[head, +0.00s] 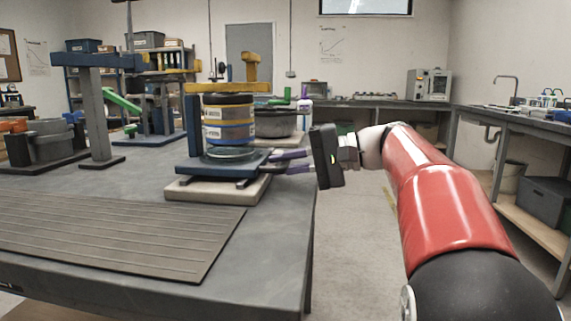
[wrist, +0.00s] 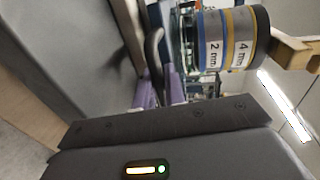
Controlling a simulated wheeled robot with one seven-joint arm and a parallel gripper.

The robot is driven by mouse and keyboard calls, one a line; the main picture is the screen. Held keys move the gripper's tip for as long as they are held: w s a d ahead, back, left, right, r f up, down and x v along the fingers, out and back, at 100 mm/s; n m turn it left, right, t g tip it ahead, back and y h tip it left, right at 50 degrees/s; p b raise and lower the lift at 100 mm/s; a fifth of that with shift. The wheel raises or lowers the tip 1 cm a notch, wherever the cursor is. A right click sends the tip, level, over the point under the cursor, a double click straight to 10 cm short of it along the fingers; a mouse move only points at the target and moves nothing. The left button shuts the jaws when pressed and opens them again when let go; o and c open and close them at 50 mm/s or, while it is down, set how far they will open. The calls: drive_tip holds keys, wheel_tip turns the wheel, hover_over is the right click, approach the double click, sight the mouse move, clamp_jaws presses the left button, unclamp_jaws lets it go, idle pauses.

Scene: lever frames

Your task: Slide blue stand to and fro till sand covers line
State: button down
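The blue stand (head: 225,163) rests on a pale base block (head: 218,190) on the bench and carries a stack of round sieves (head: 228,120). In the wrist view the sieves (wrist: 228,40) have blue and yellow bands marked 2 mm and 4 mm. A clear dish (head: 231,152) sits under the stack. My gripper (head: 279,163) is at the stand's right side, its purple fingers apart and pointing at it. A dark looped handle (wrist: 153,50) shows by the fingertips in the wrist view; contact is unclear. I cannot make out the sand or a line.
A ribbed mat (head: 110,235) covers the bench's front left. A blue-topped frame (head: 97,110) and a grey tub (head: 45,145) stand at the left. A dark bowl (head: 278,122) is behind the stand. The bench's right edge lies under my gripper, with open floor beyond.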

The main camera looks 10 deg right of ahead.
drive_tip(key=w+d+p, duration=0.1)
drive_tip(key=w+p, duration=0.1)
drive_tip(key=w+d+p, duration=0.1)
drive_tip(key=w+p, duration=0.1)
drive_tip(key=w+d+p, duration=0.1)
drive_tip(key=w+p, duration=0.1)
drive_tip(key=w, duration=0.1)
drive_tip(key=shift+r, duration=0.2)
drive_tip(key=shift+w+d+f, duration=0.1)
drive_tip(key=shift+w+f, duration=0.05)
drive_tip(key=shift+w, duration=0.15)
drive_tip(key=c, duration=1.6)
unclamp_jaws()
drive_tip(key=shift+w, duration=0.15)
drive_tip(key=shift+d, duration=0.1)
drive_tip(key=v, duration=0.7)
drive_tip(key=shift+d+p, duration=0.35)
